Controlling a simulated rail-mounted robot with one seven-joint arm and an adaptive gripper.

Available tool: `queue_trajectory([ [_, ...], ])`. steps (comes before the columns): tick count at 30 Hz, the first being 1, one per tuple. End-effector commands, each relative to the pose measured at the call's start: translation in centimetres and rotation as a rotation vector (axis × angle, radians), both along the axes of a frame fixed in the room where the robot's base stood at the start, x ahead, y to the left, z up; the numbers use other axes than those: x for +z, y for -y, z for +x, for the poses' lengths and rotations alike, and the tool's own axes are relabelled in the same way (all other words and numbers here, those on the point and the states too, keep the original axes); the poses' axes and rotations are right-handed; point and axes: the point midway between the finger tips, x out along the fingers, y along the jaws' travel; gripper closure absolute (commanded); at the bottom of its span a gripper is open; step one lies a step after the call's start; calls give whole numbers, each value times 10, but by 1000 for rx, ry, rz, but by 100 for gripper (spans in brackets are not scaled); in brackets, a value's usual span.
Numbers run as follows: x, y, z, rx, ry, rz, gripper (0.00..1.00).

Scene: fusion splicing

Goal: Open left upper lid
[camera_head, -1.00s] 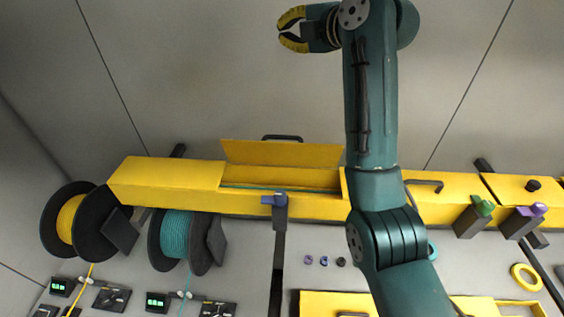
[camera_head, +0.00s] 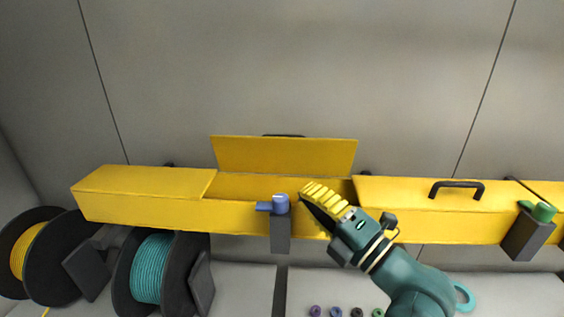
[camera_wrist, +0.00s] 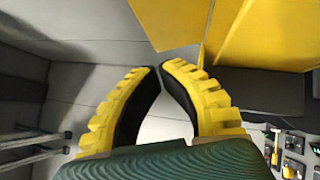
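The left upper lid (camera_head: 284,155) is a flat yellow panel. It stands raised, tilted back, behind an open section of the long yellow box (camera_head: 150,209); the top of its dark handle shows behind it. My gripper (camera_head: 311,203), with yellow ribbed fingers, is in front of the box, near the right end of the opening and apart from the lid. In the wrist view my gripper (camera_wrist: 159,68) has its fingertips nearly meeting, with nothing between them. Yellow panels (camera_wrist: 250,35) fill the upper right there; I cannot tell which parts they are.
A blue-topped grey post (camera_head: 280,225) stands before the box, left of my gripper. A closed lid with a black handle (camera_head: 456,185) lies to the right. A green-topped post (camera_head: 530,233) stands farther right. Yellow and teal spools (camera_head: 152,270) sit lower left. The wall above is clear.

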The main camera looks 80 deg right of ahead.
Motion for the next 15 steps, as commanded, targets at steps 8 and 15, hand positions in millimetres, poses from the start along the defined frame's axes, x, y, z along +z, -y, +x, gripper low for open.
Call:
queue_trajectory([
  [8,19,33,52,3,-1,1,100],
  [15,30,68,69,-2,-1,1,100],
])
